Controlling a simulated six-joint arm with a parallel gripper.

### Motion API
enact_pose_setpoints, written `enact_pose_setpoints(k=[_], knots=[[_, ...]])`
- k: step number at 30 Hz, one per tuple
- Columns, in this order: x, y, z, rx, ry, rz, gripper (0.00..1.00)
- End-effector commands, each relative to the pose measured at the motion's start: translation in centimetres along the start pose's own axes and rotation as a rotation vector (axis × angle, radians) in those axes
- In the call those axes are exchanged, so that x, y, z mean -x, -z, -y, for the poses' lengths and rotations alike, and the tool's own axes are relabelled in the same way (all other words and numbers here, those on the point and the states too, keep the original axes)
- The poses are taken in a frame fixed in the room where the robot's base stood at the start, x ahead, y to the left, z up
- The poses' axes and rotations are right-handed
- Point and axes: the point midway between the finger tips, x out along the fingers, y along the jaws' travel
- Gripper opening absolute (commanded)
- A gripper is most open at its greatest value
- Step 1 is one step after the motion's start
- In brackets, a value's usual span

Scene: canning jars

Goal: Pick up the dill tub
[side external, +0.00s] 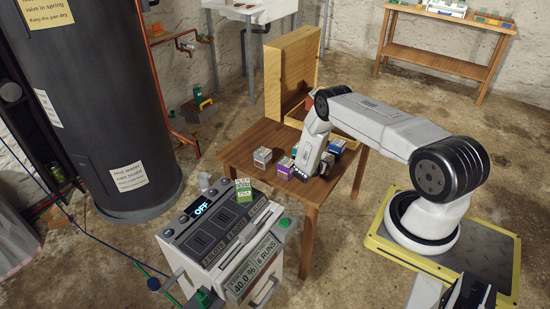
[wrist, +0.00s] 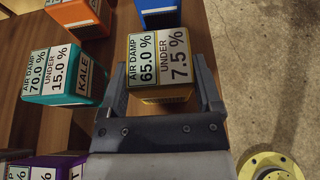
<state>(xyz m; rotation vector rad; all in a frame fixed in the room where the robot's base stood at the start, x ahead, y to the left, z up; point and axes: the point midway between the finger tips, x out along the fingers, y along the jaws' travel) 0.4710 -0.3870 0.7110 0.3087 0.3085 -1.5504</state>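A yellow-brown tub (wrist: 165,96) with a white label reading "AIR DAMP 65.0 %, UNDER 7.5 %" stands between the fingers of my gripper (wrist: 160,62) in the wrist view. Its name label is not visible, so I cannot tell whether it is the dill tub. The fingers are apart on either side of it; firm contact does not show. In the side view, my gripper (side external: 302,172) points down at the table's front, and I cannot make out that tub there.
A teal kale tub (wrist: 62,78), an orange tub (wrist: 80,18), a blue tub (wrist: 160,14) and a purple tub (wrist: 42,168) stand nearby on the wooden table (side external: 238,151). A green tub (side external: 243,190) sits on the grey machine (side external: 222,240). A tall wooden board (side external: 290,72) stands behind.

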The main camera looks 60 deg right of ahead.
Motion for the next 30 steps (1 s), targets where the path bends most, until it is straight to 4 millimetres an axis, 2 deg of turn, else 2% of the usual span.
enact_pose_setpoints(k=[1,2,3,17,26,30], knots=[[0.0,0.0,0.0,0.000,0.000,0.000,0.30],[0.0,0.0,0.0,0.000,0.000,0.000,0.21],[0.0,0.0,0.0,0.000,0.000,0.001,0.20],[0.2,-0.6,-0.1,-0.001,0.000,0.001,0.20],[1.2,-2.9,-0.1,-0.001,0.000,0.002,0.20],[2.2,-3.8,0.7,0.000,0.000,0.002,0.20]])
